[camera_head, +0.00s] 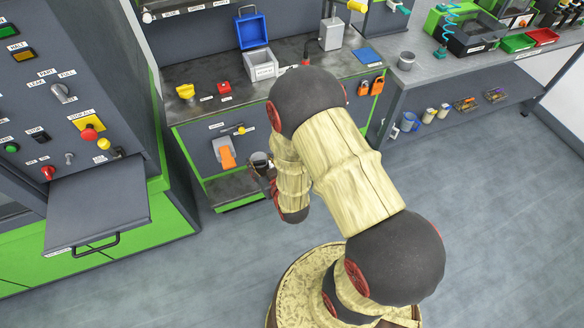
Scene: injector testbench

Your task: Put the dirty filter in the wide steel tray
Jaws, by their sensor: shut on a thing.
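My gripper (263,171) is small in view beside the front of the middle bench, partly hidden by my own arm. It is shut on a small dark round thing with a grey top (260,157), which looks like the dirty filter, though it is too small to be sure. It is held in front of the bench, right of an orange lever (227,156). A wide grey tray with a front handle (100,200) sticks out of the machine at the left and looks empty. It is apart from my gripper, and its label is unreadable.
The machine panel at the left has a red stop button (89,132). The bench (190,75) bears a blue-lidded box (259,60), a yellow part (185,92) and a red part (224,88). A shelf with mugs is at the right. The floor (480,210) is clear.

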